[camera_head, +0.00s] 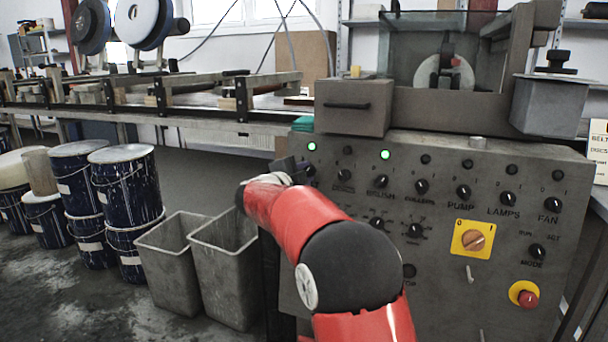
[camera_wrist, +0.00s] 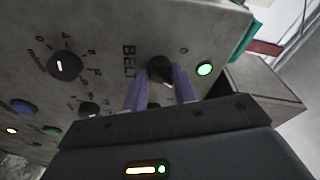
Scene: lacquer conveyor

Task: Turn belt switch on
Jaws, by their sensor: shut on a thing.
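The belt switch (camera_wrist: 158,68) is a black rotary knob on the grey control panel, beside the word BELT and a small "0" mark in the wrist view. My gripper (camera_wrist: 162,80) is shut on this knob, with one purple-grey finger on each side. The fingers hide part of the knob, so its pointer is hard to read. The green lamp (camera_wrist: 205,69) beside it is lit. In the head view this lit lamp (camera_head: 312,146) is at the panel's upper left, and my arm covers most of the switch and gripper.
The control panel (camera_head: 560,215) carries several other knobs, a yellow-backed main switch (camera_head: 473,238) and a red stop button (camera_head: 528,298). A second green lamp (camera_head: 385,154) is lit. Grey bins (camera_head: 222,255) and dark blue paint drums (camera_head: 125,190) stand left of the panel.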

